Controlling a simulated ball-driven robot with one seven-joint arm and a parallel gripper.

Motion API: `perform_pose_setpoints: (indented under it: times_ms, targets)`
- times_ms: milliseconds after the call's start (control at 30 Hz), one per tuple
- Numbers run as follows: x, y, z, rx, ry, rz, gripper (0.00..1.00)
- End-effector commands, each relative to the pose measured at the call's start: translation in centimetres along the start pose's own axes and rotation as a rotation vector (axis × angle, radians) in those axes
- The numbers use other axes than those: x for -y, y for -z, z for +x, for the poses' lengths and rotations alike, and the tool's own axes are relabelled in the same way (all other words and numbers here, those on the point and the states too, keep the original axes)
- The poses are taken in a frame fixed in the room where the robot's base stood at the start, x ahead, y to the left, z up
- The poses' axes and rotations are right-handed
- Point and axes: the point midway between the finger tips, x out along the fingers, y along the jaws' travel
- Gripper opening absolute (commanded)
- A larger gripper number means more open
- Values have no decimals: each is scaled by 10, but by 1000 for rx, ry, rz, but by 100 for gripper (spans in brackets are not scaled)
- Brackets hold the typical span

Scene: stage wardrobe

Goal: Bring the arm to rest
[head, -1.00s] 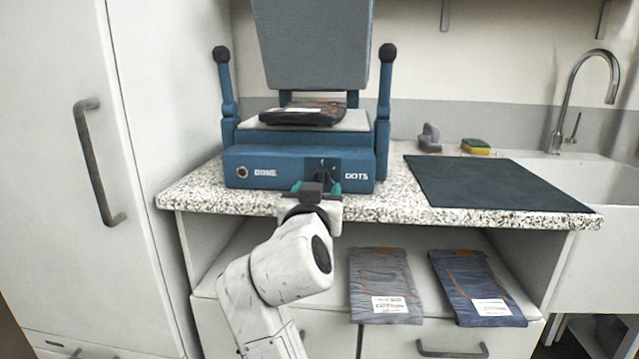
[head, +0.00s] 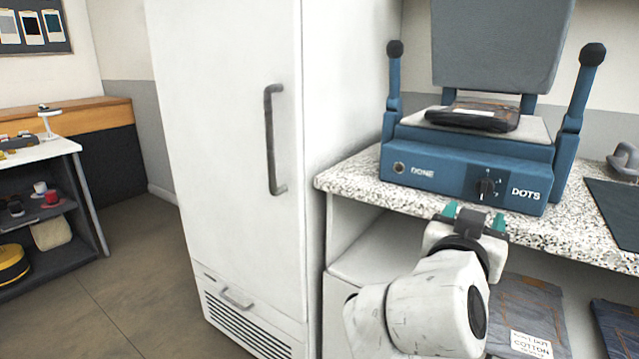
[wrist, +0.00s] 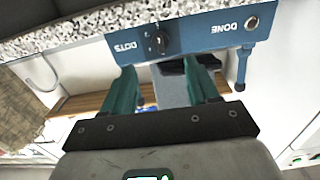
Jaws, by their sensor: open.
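My gripper (head: 474,222) is at the end of my white arm, in front of the counter's front edge and below the blue press (head: 467,165). Its green-tipped fingers are apart and nothing is between them. In the wrist view my gripper (wrist: 165,95) shows two teal fingers spread, with the press front, its knob and its DONE button (wrist: 252,23) beyond them, upside down. The press is open, with its lid raised and a dark folded item (head: 474,115) on its lower plate.
The speckled counter (head: 350,178) is close to my arm. Folded jeans (head: 528,310) lie on the shelf below. A tall white cabinet (head: 232,150) with a dark handle stands left of the counter. Open floor (head: 150,260) lies further left, before a shelf unit (head: 50,190).

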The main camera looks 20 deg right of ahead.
Motion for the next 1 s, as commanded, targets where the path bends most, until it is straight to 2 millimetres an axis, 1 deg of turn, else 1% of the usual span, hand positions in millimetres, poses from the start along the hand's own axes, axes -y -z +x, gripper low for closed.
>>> perform_pose_setpoints:
  times_ms: [67, 133, 167, 267, 300, 367, 400, 467, 500, 567, 600, 667, 700, 767, 800, 867, 900, 967, 1000]
  targets:
    - [0, 0, 0, 0, 0, 0, 59]
    - [-2, -11, 1, 24, 7, -15, 59]
    - [-3, -20, 2, 43, 13, -29, 59]
    - [-10, -65, 2, 149, 49, -95, 59]
    - [-14, -89, 0, 206, 69, -129, 59]
    - [-23, -129, -4, 306, 105, -189, 59]
    - [-30, -156, -10, 374, 133, -228, 59]
    - [-41, -195, -21, 478, 174, -287, 59]
    - [-49, -220, -30, 548, 203, -325, 59]
    - [-63, -256, -46, 651, 248, -380, 59]
    - [-72, -279, -59, 721, 281, -415, 59]
    - [-87, -311, -80, 825, 331, -465, 59]
    - [-97, -330, -95, 891, 363, -495, 59]
    - [-111, -353, -117, 981, 414, -534, 59]
    - [-119, -367, -132, 1036, 446, -556, 59]
    - [-131, -384, -153, 1111, 493, -584, 59]
    - [-139, -394, -167, 1158, 522, -601, 59]
    - [-150, -406, -187, 1225, 564, -622, 59]
    - [-157, -413, -200, 1266, 593, -635, 59]
